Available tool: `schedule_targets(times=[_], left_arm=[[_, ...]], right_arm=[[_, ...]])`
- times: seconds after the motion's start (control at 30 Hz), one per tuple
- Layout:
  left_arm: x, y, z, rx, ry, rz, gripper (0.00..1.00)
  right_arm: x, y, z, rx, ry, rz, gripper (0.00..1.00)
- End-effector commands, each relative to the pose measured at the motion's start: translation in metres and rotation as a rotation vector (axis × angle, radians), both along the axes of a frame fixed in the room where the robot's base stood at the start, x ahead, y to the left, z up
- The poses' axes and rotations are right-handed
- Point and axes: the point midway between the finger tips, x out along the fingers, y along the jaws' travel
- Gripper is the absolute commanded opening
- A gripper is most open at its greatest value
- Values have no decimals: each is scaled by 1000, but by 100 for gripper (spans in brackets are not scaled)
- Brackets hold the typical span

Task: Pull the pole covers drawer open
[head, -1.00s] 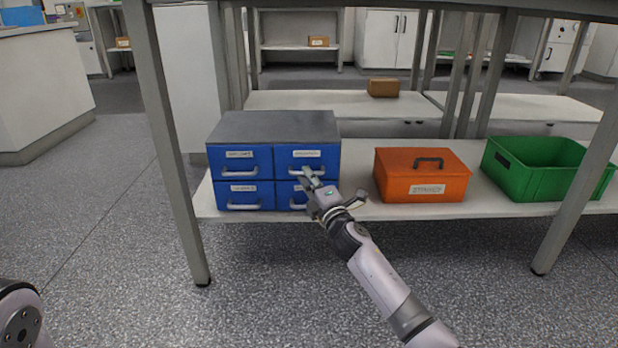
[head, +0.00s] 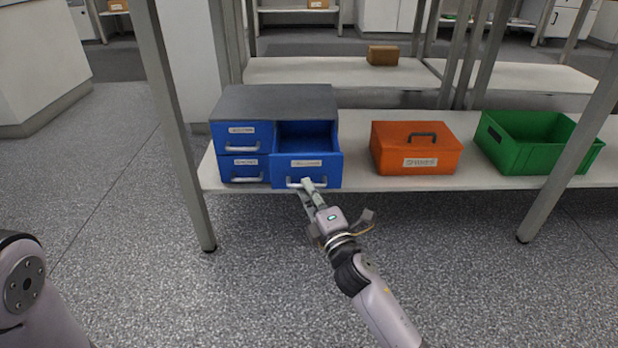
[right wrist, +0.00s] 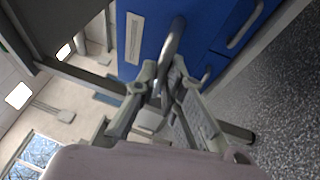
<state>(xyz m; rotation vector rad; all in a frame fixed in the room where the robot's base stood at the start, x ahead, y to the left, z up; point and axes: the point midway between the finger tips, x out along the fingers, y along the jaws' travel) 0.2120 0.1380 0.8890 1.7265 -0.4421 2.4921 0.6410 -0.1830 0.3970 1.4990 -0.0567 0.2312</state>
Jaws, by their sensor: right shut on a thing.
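A blue drawer cabinet (head: 277,98) with a grey top stands on the low shelf. Its upper right drawer (head: 308,163) is pulled out toward me, and its inside looks empty from here. The label on it is too blurred to read. My right gripper (head: 308,186) is shut on that drawer's handle (head: 293,183). In the right wrist view the fingers (right wrist: 163,88) close around the grey handle (right wrist: 172,48). The two left drawers (head: 242,136) are shut. The lower right drawer is hidden behind the open one. My left gripper is out of view; only part of my left arm shows.
An orange box (head: 416,160) with a dark handle stands right of the cabinet, and a green open crate (head: 545,160) right of that. Table legs (head: 180,130) stand at both sides of the shelf (head: 372,183). The floor in front is clear.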

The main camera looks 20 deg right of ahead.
Motion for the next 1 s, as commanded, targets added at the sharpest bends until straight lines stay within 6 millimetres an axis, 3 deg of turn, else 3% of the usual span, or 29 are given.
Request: schedule_targets(times=[0.4,0.43,0.7,1.0], left_arm=[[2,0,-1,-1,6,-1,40],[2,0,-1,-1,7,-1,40],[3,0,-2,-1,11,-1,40],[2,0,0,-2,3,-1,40]], right_arm=[[-2,1,0,3,-1,1,0],[-2,1,0,3,-1,1,11],[-2,1,0,1,-1,0,29],[-2,1,1,0,-2,0,30]])
